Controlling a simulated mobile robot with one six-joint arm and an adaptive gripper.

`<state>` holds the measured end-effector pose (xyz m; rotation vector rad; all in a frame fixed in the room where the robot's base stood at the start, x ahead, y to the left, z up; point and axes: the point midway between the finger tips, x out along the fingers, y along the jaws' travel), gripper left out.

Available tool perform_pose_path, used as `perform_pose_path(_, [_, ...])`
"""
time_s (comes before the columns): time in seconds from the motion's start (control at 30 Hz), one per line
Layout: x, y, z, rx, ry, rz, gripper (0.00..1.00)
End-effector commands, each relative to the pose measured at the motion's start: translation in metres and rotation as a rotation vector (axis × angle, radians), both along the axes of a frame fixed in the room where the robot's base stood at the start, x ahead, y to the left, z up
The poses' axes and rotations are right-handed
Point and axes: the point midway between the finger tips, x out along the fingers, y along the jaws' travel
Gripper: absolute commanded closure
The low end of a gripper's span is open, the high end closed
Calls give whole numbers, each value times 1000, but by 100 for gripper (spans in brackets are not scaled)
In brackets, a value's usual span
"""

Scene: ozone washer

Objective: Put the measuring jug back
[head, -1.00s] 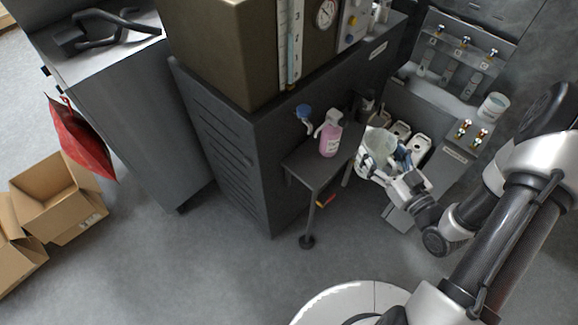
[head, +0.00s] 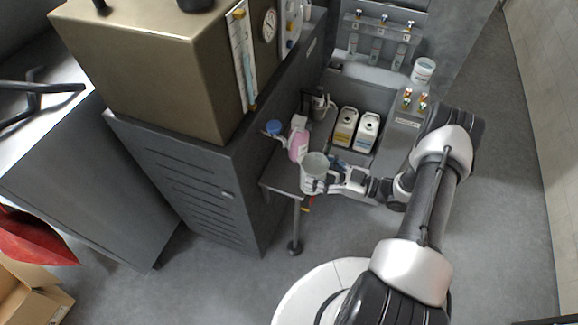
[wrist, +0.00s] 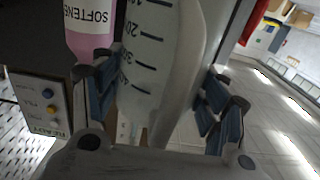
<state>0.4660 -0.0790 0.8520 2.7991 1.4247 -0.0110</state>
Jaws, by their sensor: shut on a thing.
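The measuring jug (head: 314,172) is a whitish translucent vessel at the right end of the small dark shelf table (head: 283,178). My gripper (head: 335,178) comes from the right and is shut on the jug's right side. In the wrist view the jug (wrist: 152,60) stands between my blue-padded fingers (wrist: 160,98), with dark scale marks and numbers on its wall. Whether the jug's base touches the shelf or hangs just above it I cannot tell.
A pink softener bottle (head: 299,143) stands on the shelf just behind the jug; it also shows in the wrist view (wrist: 90,30). Two white canisters (head: 356,130) stand behind. A grey cabinet (head: 200,185) rises at left. Floor in front is clear.

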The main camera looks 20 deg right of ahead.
Motion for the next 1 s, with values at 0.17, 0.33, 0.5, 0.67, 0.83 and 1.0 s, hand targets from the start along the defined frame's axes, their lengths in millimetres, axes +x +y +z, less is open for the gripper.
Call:
perform_pose_path(0.17, [23, 32, -1, -1, -2, 3, 59])
perform_pose_path(0.33, [31, 42, 0, -1, -2, -1, 59])
perform_pose_path(0.5, [41, 56, 0, -1, -2, 2, 59])
perform_pose_path(0.67, [54, 75, -7, 0, 0, 0, 59])
perform_pose_path(0.83, [54, 73, -15, -1, -2, -2, 59])
perform_pose_path(1.0, [54, 73, -15, -1, -2, -2, 59])
